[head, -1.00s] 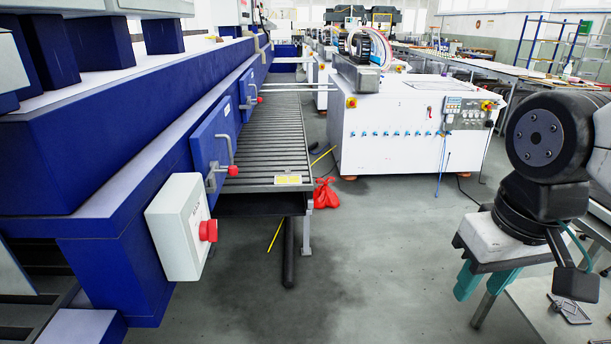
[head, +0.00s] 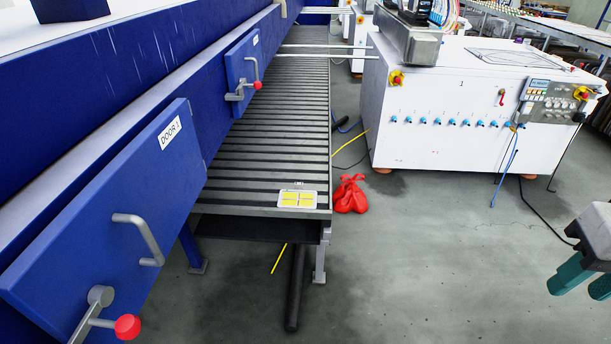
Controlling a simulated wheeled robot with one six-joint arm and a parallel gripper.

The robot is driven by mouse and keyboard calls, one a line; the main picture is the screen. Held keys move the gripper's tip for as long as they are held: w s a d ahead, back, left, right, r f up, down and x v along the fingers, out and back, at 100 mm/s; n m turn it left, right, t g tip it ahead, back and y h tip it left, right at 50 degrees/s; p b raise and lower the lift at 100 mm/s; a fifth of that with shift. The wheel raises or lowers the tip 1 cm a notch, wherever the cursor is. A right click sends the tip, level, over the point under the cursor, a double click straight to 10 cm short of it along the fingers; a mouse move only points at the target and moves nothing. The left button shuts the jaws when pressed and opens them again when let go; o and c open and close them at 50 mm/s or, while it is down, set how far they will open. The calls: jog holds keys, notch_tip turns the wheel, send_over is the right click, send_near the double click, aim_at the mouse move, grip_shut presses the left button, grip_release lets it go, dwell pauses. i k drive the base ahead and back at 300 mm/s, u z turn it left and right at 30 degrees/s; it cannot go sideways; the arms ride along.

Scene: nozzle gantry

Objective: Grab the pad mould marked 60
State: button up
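No mould with a readable 60 shows in the head view. A flat pale plate with several yellow pads (head: 297,199) lies on the near end of the slatted roller table, with a small white label just behind it. I cannot read a number there, nor tell whether it is a pad mould. My gripper (head: 582,274) is at the right edge, partly cut off. Its teal fingers point down over the floor, well right of the plate, apart from it. I cannot tell how far apart the fingers are.
A blue machine with a door marked DOOR (head: 115,215) and red-knobbed handles stands on the left. A white control cabinet (head: 440,150) stands at the back right. A red bag (head: 350,194) lies by the slatted roller table (head: 280,110).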

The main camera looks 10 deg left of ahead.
aim_at(299, 197)
jog(key=u, duration=0.6)
jog(key=i, duration=1.9)
jog(key=u, duration=0.8)
